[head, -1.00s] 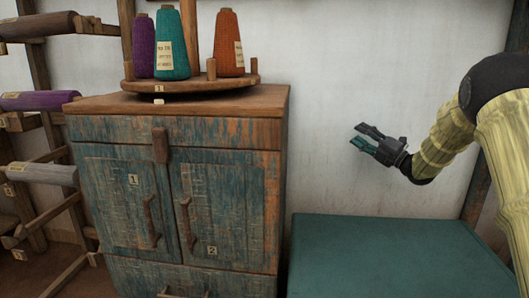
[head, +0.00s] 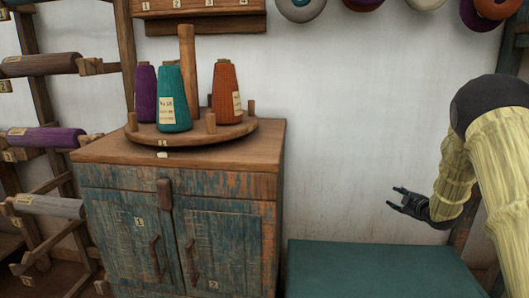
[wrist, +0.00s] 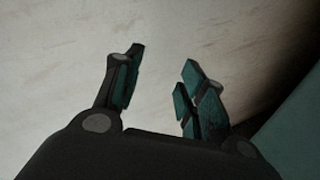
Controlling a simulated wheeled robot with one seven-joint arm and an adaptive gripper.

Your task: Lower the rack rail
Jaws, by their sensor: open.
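A wooden rack (head: 118,45) stands at the left edge of the head view. It carries a brown roll (head: 40,64), a purple roll (head: 45,138) and a grey roll (head: 45,206) on pegs, one above another. I cannot tell which part is the rack rail, and the rack's left side is cut off. My gripper (head: 393,197) is at the right, far from the rack, in front of the white wall. It points left. In the wrist view my gripper (wrist: 163,57) has its fingers apart with nothing between them.
A worn blue cabinet (head: 226,225) stands between the rack and my gripper. On it is a round wooden turntable (head: 190,138) with purple, teal and orange cones. A teal box top (head: 375,268) lies below my gripper. A numbered wooden box (head: 200,8) and several rolls hang above.

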